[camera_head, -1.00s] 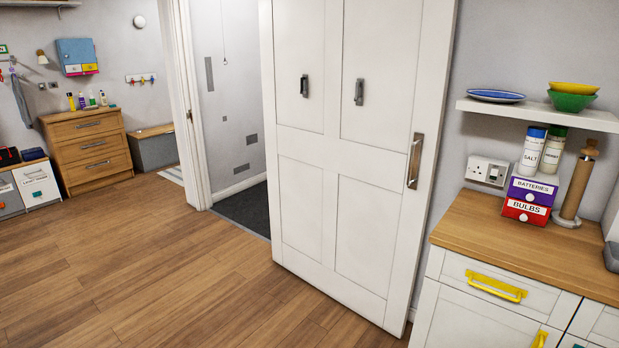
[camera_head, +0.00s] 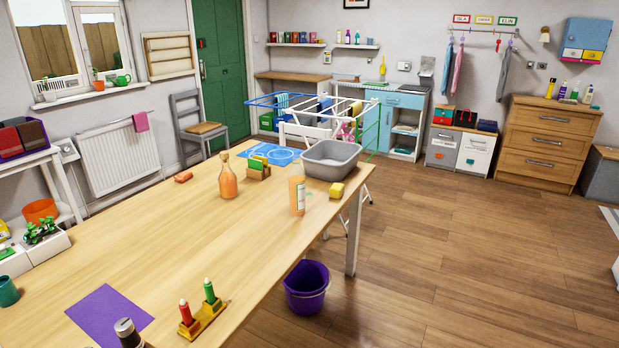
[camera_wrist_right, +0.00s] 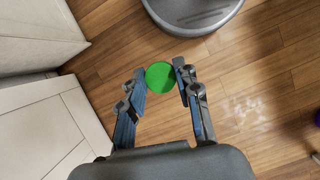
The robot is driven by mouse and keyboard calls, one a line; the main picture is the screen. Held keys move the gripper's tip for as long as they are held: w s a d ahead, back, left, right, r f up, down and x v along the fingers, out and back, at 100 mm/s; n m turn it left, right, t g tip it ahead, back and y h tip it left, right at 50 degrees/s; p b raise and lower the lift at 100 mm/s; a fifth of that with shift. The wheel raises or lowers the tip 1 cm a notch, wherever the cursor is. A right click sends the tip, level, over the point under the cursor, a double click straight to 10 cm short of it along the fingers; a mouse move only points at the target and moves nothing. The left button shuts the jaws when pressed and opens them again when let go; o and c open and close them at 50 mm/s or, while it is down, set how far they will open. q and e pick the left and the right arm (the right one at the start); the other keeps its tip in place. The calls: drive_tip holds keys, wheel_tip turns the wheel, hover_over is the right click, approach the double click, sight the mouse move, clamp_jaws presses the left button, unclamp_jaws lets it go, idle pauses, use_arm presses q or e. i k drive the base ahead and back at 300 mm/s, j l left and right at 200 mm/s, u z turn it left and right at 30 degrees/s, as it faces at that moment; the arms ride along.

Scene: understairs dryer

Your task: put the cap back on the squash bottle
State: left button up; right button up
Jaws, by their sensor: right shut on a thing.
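A tall bottle (camera_head: 297,190) of orange liquid with a pale label stands upright near the table's far right edge in the head view; I make out no coloured cap on its top. A rounder orange bottle (camera_head: 228,180) with a narrow neck and a brownish top stands to its left. I cannot tell for sure which is the squash bottle. In the right wrist view my right gripper (camera_wrist_right: 159,75) is shut on a round green cap (camera_wrist_right: 160,77), held at the fingertips above the floor. My left gripper is not in view.
The wooden table (camera_head: 170,235) holds a grey basin (camera_head: 333,162), a yellow sponge (camera_head: 337,190), a wooden holder (camera_head: 258,168), and a purple mat (camera_head: 108,309). A purple bucket (camera_head: 307,288) stands on the floor beside it. Floor to the right is open. White cabinet fronts (camera_wrist_right: 45,125) are near my right gripper.

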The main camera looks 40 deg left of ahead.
sight(297, 177)
drive_tip(key=i+l+u, duration=0.15)
drive_tip(key=i+u, duration=0.25)
drive_tip(key=i+l+u, duration=1.15)
drive_tip(key=l, duration=0.15)
